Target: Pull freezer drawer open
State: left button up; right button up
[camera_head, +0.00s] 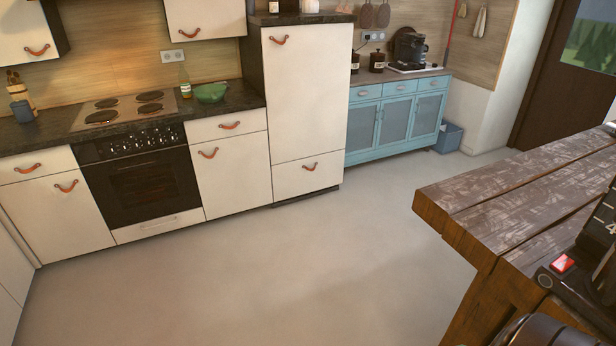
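A tall white fridge-freezer cabinet (305,100) stands at the back, right of the lower cabinets. Its lower front is the freezer drawer (308,181), which is shut, with a brown leather pull (310,167) near its top edge. Another leather pull (278,40) sits near the top of the tall upper door, also shut. Parts of my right arm show at the lower right edge, far from the drawer. Neither of my grippers is in view.
Open grey floor (230,270) lies before the cabinets. A heavy wooden table (500,195) stands at the right. The oven (145,185), white cabinets and a blue sideboard (395,120) line the back wall. A blue bin (448,138) stands beside the sideboard.

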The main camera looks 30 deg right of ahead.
aim_at(294, 178)
jog(key=i+l+z, duration=0.4)
jog(key=i, duration=0.75)
jog(key=i+z, duration=0.45)
jog(key=i, duration=0.7)
jog(key=i+l+z, duration=0.15)
jog(key=i+z, duration=0.65)
jog(key=i, duration=0.15)
jog(key=i+j+z, duration=0.15)
jog(key=i+z, duration=0.3)
jog(key=i+l+u, duration=0.35)
jog(key=i, duration=0.15)
jog(key=i+l+u, duration=0.35)
jog(key=i+l, duration=0.15)
